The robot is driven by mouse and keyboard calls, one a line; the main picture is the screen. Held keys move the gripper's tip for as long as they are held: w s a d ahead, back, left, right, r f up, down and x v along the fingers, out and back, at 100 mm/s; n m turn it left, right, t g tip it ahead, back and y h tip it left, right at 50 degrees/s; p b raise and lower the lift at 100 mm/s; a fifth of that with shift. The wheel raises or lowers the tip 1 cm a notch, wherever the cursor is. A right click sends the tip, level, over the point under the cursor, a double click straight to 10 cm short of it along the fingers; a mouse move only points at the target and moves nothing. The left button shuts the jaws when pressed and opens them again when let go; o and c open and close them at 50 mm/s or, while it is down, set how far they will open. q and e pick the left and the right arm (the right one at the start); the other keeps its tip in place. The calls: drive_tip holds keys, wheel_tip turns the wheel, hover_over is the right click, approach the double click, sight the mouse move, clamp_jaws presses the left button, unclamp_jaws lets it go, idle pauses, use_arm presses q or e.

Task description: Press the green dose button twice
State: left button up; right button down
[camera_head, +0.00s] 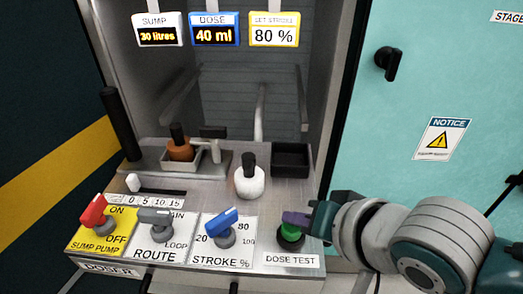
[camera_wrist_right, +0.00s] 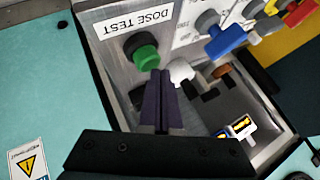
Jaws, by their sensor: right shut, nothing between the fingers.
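The green dose button (camera_head: 290,233) sits at the right end of the sloping panel, above a "DOSE TEST" label (camera_head: 291,260). The green button (camera_wrist_right: 146,57) also shows uncovered in the right wrist view. My right gripper (camera_head: 290,217) comes in from the right and is shut and empty, its purple fingertips just over the button and hiding part of it. In the right wrist view its fingertips (camera_wrist_right: 160,78) lie beside the button's lower edge; I cannot tell whether they touch. The dose display (camera_head: 214,31) reads 40 ml. My left gripper is not in view.
The panel also has a blue stroke knob (camera_head: 224,220), a grey route knob (camera_head: 154,217) and a red sump pump knob (camera_head: 94,211). Behind stand a white bottle (camera_head: 249,181), a brown bottle (camera_head: 180,149) and a black bin (camera_head: 290,157). A teal cabinet door (camera_head: 440,70) is at right.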

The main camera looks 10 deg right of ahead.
sight(296, 233)
drive_tip(key=shift+f+b, duration=0.35)
drive_tip(key=shift+f, duration=0.25)
idle(0.3)
idle(0.4)
drive_tip(key=shift+r+p, duration=1.05)
drive_tip(key=shift+p, duration=0.2)
wheel_tip(296, 233, up, 5)
drive_tip(key=p, duration=0.5)
drive_tip(key=shift+r+p, duration=0.1)
drive_tip(key=shift+p, duration=0.25)
drive_tip(key=shift+s, duration=0.1)
